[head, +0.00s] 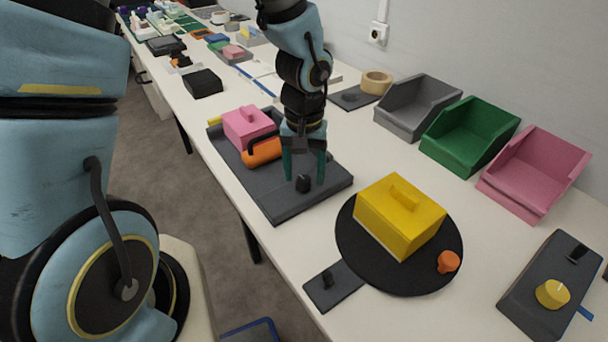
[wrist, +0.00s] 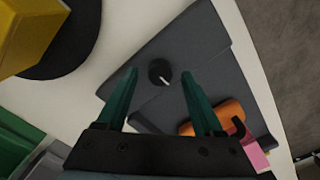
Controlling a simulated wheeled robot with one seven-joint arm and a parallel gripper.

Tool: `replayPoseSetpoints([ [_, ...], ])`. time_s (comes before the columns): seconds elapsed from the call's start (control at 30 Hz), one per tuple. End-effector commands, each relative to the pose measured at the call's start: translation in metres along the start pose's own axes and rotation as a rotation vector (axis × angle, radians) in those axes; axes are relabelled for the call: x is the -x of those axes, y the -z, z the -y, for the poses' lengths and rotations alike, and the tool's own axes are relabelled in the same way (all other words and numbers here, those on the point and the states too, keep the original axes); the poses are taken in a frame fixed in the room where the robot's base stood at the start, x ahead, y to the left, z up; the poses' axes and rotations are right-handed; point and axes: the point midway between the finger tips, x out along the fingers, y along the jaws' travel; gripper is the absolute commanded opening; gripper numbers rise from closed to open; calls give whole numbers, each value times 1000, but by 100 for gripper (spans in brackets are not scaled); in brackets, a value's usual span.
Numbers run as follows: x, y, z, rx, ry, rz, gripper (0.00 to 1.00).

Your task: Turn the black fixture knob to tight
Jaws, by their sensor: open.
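The black fixture knob (head: 303,184) stands on the dark grey fixture plate (head: 285,204) in the middle of the table. In the wrist view the knob (wrist: 160,72) is round with a white pointer line towards the lower right of the picture. My gripper (head: 304,180) points down over the plate, its green fingers open. In the wrist view the fingers (wrist: 160,72) are to either side of the knob, with gaps on both sides; I see no contact. The plate also holds an orange part (head: 263,150) and a pink block (head: 248,126). Any tight marking is not readable.
A yellow block (head: 400,216) and an orange knob (head: 448,262) sit on a black turntable (head: 372,270) at the right. Grey, green (head: 470,135) and pink bins stand along the wall. A dark box with a yellow knob (head: 552,294) is at the front right.

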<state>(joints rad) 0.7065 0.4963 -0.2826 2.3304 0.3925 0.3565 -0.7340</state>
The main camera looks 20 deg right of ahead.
Motion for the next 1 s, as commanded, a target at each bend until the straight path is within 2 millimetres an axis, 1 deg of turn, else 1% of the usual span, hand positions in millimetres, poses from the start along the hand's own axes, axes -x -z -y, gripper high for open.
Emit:
replayPoseSetpoints([
  [0.03, -5, -1, 0, -1, 0, 2, 69],
  [0.13, -9, 0, 0, -1, 0, 1, 69],
  [0.43, -11, 0, 0, 0, 0, 0, 68],
  [1.0, -10, 0, 0, 0, 0, 0, 4],
])
